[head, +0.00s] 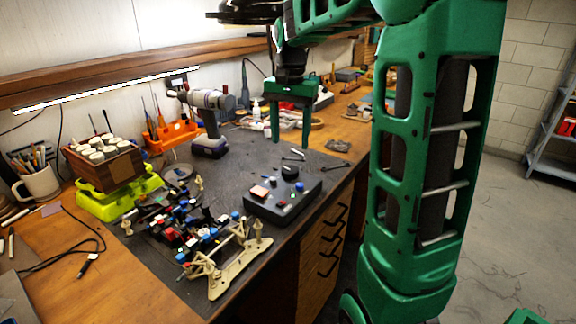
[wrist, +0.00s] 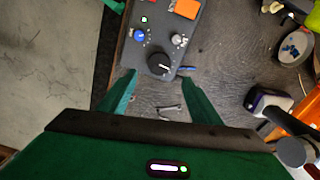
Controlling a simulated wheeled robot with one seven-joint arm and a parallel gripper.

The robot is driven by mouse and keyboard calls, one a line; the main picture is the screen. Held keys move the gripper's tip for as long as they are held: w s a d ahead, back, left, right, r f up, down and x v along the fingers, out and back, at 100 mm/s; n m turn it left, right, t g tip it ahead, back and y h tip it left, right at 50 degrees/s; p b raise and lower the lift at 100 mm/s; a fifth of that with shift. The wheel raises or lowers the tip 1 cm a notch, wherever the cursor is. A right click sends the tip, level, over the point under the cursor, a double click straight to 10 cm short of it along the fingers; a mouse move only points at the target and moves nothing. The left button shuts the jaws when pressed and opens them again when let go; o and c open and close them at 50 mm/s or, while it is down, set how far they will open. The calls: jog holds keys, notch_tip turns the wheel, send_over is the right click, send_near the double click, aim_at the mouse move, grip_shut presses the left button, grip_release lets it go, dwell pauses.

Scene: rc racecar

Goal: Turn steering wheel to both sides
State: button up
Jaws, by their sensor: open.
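A dark control box (head: 262,207) lies on the grey mat, with a black round knob (head: 290,171) near its far end. This knob is the steering-wheel-like control that I see; no other wheel is clear. In the wrist view the knob (wrist: 159,63) sits at the box's near end, beside a blue knob and a silver knob. My gripper (head: 290,143) is open and empty, pointing down. Its fingers (wrist: 157,78) are spread to either side of the knob in the wrist view, apart from it. In the head view they appear above and behind the box.
An RC car chassis (head: 185,228) with a pale frame (head: 230,262) lies left of the box. A drill (head: 207,120), an orange tool holder (head: 172,133) and a wooden box (head: 103,165) stand behind. Small tools (head: 337,166) lie right of the box. Open floor (head: 520,220) is at right.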

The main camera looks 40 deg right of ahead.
aim_at(290, 169)
notch_tip(290, 169, down, 9)
jog(key=shift+f, duration=0.15)
dwell(0.4)
jog(key=c, duration=1)
